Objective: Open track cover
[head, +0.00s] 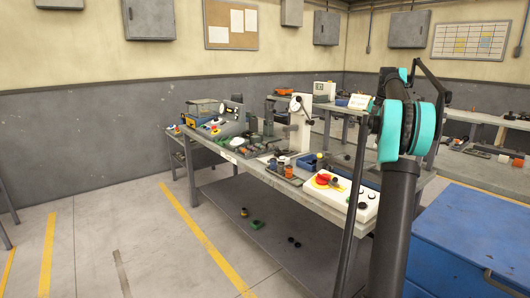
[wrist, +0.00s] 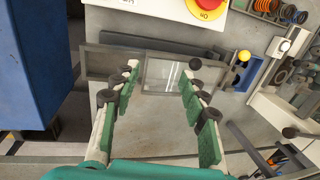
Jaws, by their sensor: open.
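In the wrist view a framed, see-through panel (wrist: 165,75), which looks like the track cover, lies just past my fingertips. A small black knob (wrist: 195,63) is near its upper right corner. A second, greyer framed section adjoins it on the left. I cannot tell clearly whether the cover is shut or partly slid. My gripper (wrist: 159,70) is open and empty, its two fingers on either side of the panel in the picture. No contact is visible. In the head view my gripper does not show, and I cannot make out the cover.
A red stop button (wrist: 208,8) on a yellow plate is above the panel. A yellow knob (wrist: 244,55) and a tray of rings (wrist: 275,10) are to the right. A blue cabinet (wrist: 38,65) fills the left. The head view shows the crowded workbench (head: 345,217) and open floor left of it.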

